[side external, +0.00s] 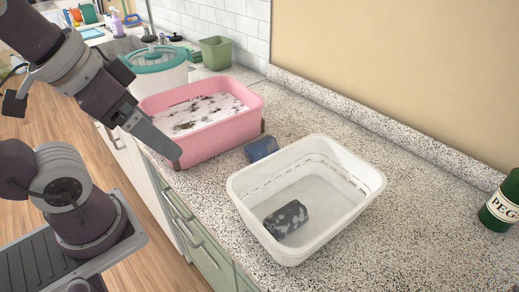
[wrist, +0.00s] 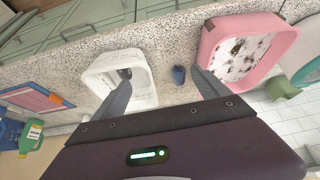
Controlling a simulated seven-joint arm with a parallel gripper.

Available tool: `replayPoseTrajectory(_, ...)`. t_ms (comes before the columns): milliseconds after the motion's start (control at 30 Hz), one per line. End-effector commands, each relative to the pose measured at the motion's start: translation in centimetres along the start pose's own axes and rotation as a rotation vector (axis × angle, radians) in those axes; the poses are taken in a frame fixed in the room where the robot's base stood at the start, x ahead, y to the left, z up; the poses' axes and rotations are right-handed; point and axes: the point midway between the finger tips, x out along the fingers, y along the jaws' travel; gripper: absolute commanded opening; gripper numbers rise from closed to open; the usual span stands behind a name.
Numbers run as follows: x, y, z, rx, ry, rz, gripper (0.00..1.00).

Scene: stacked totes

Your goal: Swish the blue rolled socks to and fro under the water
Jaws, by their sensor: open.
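The blue rolled socks (side external: 261,149) lie on the speckled counter between the pink tub (side external: 255,103) and the white tub (side external: 375,184). In the wrist view the blue rolled socks (wrist: 179,75) show between my spread fingertips, well beyond them. The pink tub holds a white, foam-like surface with dark patches. The white tub has a pale, clear-looking bottom, and a dark patterned roll (side external: 286,219) lies in it. My gripper (side external: 176,156) is in front of the pink tub's near side; it also shows in the wrist view (wrist: 161,78), open and empty.
A white basket with a teal rim (side external: 158,70) stands behind the pink tub, with a green bin (side external: 215,53) near the wall. A green bottle (side external: 503,205) is at the far right. The counter right of the white tub is clear up to the bottle.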

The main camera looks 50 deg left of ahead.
Motion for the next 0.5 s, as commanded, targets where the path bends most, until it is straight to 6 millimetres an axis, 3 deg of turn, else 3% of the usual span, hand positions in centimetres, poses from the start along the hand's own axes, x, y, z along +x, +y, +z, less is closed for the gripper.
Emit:
replayPoseTrajectory(100,0.0,0.0,0.0,0.0,0.0,0.0,1.0)
replayPoseTrajectory(333,0.1,-0.1,-0.7,-0.029,-0.011,-0.002,1.0)
replayPoseTrajectory(433,0.9,-0.3,-4.0,-0.188,-0.072,-0.015,1.0)
replayPoseTrajectory(500,2.8,-0.7,-7.7,-0.375,-0.135,-0.039,1.0)
